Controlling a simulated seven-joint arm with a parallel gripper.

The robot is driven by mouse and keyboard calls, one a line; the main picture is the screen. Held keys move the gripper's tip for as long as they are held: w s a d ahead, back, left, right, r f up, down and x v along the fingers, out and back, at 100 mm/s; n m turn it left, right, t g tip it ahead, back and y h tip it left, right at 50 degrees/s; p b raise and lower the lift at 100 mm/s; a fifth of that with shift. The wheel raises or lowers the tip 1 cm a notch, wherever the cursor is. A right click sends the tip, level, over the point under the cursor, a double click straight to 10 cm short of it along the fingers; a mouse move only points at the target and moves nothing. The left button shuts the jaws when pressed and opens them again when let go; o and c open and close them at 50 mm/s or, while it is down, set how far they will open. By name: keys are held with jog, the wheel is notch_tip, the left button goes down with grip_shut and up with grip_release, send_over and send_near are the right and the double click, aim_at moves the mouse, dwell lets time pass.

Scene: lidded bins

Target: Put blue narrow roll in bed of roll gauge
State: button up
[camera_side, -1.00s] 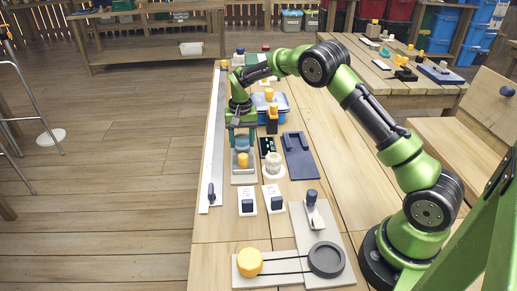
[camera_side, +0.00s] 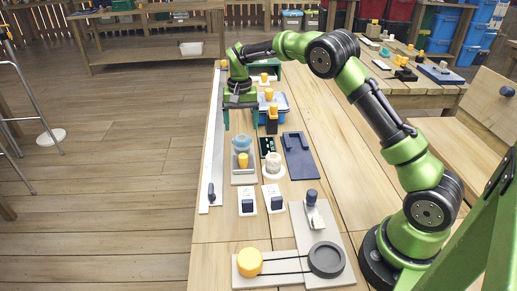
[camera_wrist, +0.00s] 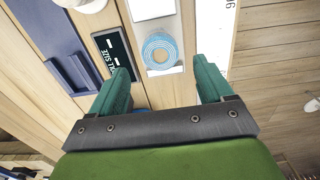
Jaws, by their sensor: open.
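The blue roll (camera_side: 241,143) stands at the far end of a grey plate, which I take to be the roll gauge (camera_side: 243,179), behind a yellow part (camera_side: 243,160). In the wrist view the roll (camera_wrist: 162,50) shows as a light blue ring seen from above, over the gauge's pale plate (camera_wrist: 155,9). I cannot tell whether it is fully seated in the bed. My gripper (camera_side: 240,120) is open and empty, above and behind the roll, apart from it. In the wrist view the roll lies beyond the gap between my fingertips (camera_wrist: 163,78).
A black size sign (camera_side: 267,146) and a navy board (camera_side: 299,158) lie right of the gauge. A white roll (camera_side: 273,165) stands near them. A blue bin (camera_side: 281,101) is behind. A long pale rail (camera_side: 214,150) runs along the left table edge. Bare table lies at right.

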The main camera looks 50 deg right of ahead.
aim_at(242, 137)
jog(key=s+a+r+n+t, duration=0.1)
jog(key=s+r, duration=0.2)
jog(key=r, duration=0.3)
jog(key=s+a+r+t, duration=0.1)
jog(key=s+a+r, duration=0.1)
jog(key=r, duration=0.5)
jog(key=s+a+r+n+t+y, duration=0.1)
jog(key=s+a+r+t, duration=0.15)
jog(key=s+r, duration=0.45)
jog(key=s+a+f+n+t, duration=0.1)
jog(key=s+a+f, duration=0.1)
jog(key=s, duration=0.7)
jog(key=s+a+f+n+t+y, duration=0.1)
jog(key=s+a+f+n, duration=0.1)
jog(key=s, duration=0.7)
jog(key=shift+a+f+t, duration=0.35)
jog(key=shift+a+f, duration=0.15)
jog(key=shift+a, duration=0.3)
